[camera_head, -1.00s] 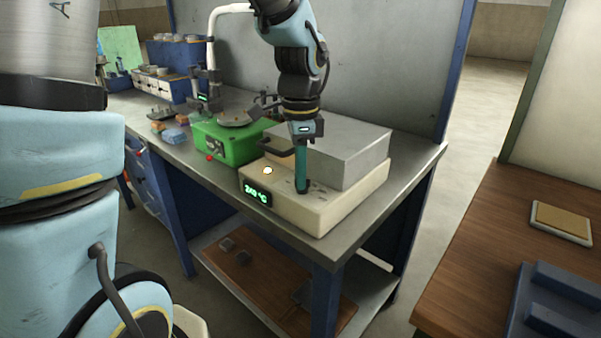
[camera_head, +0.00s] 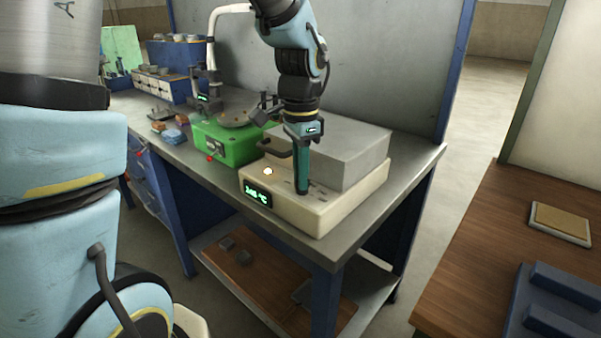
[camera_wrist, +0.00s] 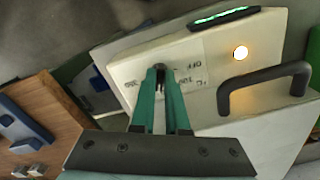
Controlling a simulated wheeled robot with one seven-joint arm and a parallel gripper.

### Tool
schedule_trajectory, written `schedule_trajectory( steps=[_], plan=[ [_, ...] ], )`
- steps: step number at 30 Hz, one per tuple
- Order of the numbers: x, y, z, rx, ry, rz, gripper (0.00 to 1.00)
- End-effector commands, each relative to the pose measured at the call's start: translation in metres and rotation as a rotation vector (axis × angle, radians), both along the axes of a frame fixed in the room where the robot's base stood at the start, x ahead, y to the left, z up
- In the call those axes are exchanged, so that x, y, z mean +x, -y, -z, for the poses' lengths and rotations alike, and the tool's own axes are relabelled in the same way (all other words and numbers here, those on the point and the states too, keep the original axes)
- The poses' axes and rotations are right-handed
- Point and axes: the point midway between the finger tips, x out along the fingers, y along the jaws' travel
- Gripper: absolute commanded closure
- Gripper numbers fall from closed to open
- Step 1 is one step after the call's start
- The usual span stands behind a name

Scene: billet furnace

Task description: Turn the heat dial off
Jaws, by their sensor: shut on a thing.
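The furnace (camera_head: 322,211) is a cream base with a grey metal box on top, at the workbench's front right corner. A green display (camera_head: 258,196) glows on its front, its digits hard to read. A small lamp (camera_head: 268,171) is lit on its top and also shows in the wrist view (camera_wrist: 240,53). My gripper (camera_head: 302,188) points straight down with its teal fingers on the front ledge. In the wrist view the fingers (camera_wrist: 160,80) are shut on the small dark heat dial (camera_wrist: 160,67), mostly hidden between them. Printed marks surround it, including what looks like OFF at its right.
A black handle (camera_head: 276,149) juts from the grey box (camera_head: 345,150), close left of my fingers. A green device (camera_head: 226,142) stands to the left on the bench. A wooden table (camera_head: 490,230) stands at the right. The bench strip before the furnace is clear.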

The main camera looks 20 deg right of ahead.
Motion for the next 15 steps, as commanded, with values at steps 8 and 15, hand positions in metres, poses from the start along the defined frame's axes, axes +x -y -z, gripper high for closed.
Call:
schedule_trajectory(
  steps=[8, 15],
  plan=[
    [-0.0013, 0.0002, -0.0005, 0.001, 0.0, -0.26, 1.0],
    [-0.0019, 0.0008, -0.0006, 0.0, 0.0, -0.489, 1.0]
  ],
)
